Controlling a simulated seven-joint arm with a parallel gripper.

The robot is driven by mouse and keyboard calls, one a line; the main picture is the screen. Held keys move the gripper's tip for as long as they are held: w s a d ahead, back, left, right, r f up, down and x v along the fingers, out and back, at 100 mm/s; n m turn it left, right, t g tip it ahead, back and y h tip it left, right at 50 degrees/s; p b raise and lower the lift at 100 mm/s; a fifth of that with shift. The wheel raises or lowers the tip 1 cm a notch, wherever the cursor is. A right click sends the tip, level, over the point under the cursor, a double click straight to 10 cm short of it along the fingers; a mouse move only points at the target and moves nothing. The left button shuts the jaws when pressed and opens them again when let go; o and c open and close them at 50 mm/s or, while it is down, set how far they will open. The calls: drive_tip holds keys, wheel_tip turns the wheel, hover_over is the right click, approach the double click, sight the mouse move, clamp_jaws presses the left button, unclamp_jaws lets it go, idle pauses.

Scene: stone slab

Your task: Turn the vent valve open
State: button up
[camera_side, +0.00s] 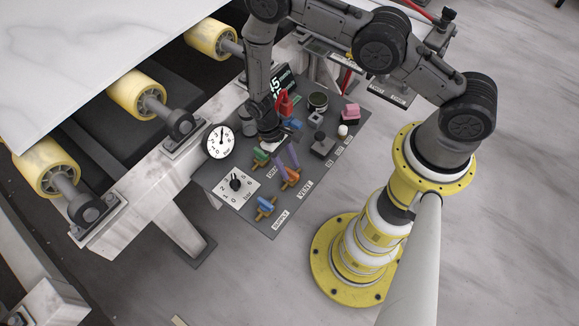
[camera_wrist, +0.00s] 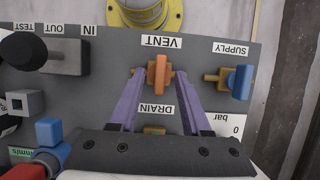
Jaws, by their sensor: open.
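The vent valve has an orange lever handle (camera_wrist: 160,76) on a brass body, beside the VENT label (camera_wrist: 162,41). In the wrist view the handle points up and down the picture, across the sideways brass body. My gripper (camera_wrist: 159,74) is open, its two purple fingers on either side of the handle with a gap to each. In the side view my gripper (camera_side: 286,162) reaches down over the panel at the orange handle (camera_side: 291,177). Whether a finger touches the valve body cannot be told.
The blue supply handle (camera_wrist: 243,82) is right of the vent valve in the wrist view. The green drain handle (camera_side: 260,156) is close by.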

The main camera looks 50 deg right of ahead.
drive_tip(key=shift+s+f, duration=0.15)
drive_tip(key=shift+f, duration=0.35)
clamp_jaws()
